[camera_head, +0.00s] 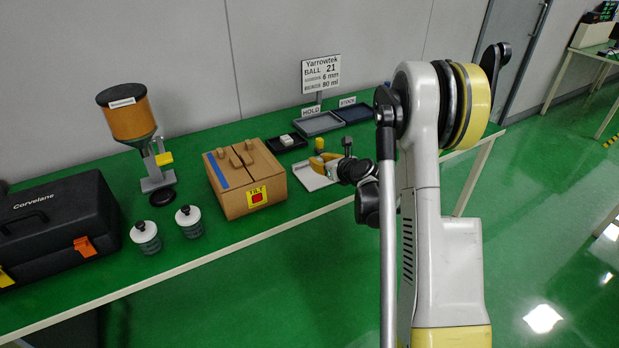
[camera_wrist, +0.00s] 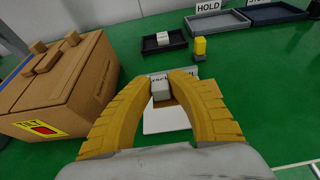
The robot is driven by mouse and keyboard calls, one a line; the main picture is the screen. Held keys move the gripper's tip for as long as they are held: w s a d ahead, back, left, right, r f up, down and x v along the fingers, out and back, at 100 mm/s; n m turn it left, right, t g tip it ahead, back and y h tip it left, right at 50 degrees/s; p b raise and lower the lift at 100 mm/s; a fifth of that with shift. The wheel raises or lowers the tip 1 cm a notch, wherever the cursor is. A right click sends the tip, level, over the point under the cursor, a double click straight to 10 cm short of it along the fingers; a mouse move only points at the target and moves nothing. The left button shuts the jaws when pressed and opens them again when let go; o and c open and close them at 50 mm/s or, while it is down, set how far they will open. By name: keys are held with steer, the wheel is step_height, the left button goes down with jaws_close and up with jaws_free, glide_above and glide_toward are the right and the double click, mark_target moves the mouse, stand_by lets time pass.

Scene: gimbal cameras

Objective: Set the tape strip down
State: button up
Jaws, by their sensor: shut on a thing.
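My gripper (camera_wrist: 161,84) has yellow curved fingers, shut on a small pale grey piece (camera_wrist: 161,92), the only thing at the tips that could be the tape strip. Its full shape is hidden by the fingers. In the head view my gripper (camera_head: 322,163) is above a white flat plate (camera_head: 312,182) on the green table. The plate also shows in the wrist view (camera_wrist: 166,121), below and behind the fingertips, with partly covered lettering at its far edge. I cannot tell whether the held piece touches the plate.
A cardboard box (camera_head: 240,195) with a blue strip on top stands left of the plate. Behind are a small yellow-topped block (camera_wrist: 200,47), a black tray (camera_wrist: 165,42) with a white block, and the HOLD tray (camera_wrist: 217,23). Bare green table lies right of the plate.

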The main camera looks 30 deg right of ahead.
mark_target(309, 178)
steer(key=w+f, duration=0.1)
steer(key=w+a, duration=0.1)
steer(key=w+a+f+b, duration=0.1)
steer(key=shift+w+f, duration=0.3)
steer(key=shift+f, duration=0.05)
step_height(309, 178, down, 4)
steer(key=shift+d+r+b, duration=0.1)
steer(key=shift+b, duration=1.1)
steer(key=shift+r, duration=0.1)
steer(key=o, duration=0.8)
